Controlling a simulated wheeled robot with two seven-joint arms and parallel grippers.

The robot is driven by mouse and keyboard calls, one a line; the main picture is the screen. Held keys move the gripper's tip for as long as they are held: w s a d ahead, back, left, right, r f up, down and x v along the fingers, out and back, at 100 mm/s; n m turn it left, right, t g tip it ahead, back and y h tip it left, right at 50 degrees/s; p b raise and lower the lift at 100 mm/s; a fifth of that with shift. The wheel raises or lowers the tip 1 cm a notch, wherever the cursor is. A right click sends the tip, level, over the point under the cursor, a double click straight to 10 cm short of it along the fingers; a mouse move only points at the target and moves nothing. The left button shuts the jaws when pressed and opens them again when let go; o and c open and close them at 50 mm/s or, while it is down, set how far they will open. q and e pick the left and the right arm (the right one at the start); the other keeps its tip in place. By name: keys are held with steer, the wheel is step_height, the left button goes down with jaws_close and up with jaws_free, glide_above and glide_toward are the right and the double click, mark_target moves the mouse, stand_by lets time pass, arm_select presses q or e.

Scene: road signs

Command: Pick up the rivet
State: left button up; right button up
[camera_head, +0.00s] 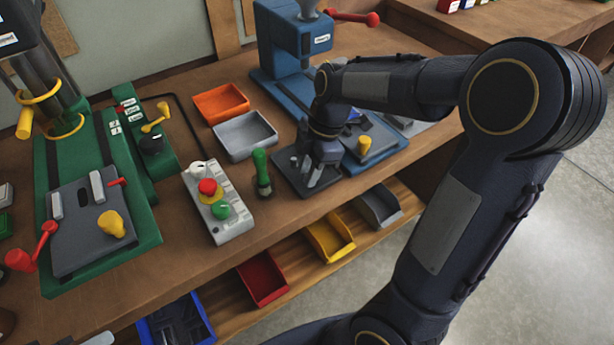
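My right gripper (320,178) points down over a small dark plate (296,186) on the workbench, its pale fingertips at or just above the plate. Small grey upright pieces (294,161) stand on the plate just left of the fingers; one may be the rivet, but they are too small to tell. I cannot tell whether the fingers are apart or hold anything, as the wrist and hand hide part of the plate. My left gripper is not in view.
A green-handled tool (262,172) and a button box (216,203) stand left of the plate. A blue press (290,50) stands behind, a green machine (95,220) far left. Orange (221,103) and grey (245,135) trays lie behind; coloured bins (330,238) sit below the front edge.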

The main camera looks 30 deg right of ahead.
jaws_close()
stand_by(0.3)
steer(key=shift+r, duration=0.45)
step_height(320, 180, up, 2)
steer(key=shift+r, duration=0.25)
steer(key=s+d+r, duration=0.4)
steer(key=s+r, duration=0.5)
steer(key=s, duration=0.4)
steer(key=shift+s+d+r, duration=0.15)
steer(key=shift+s+r, duration=0.05)
steer(key=shift+r, duration=0.1)
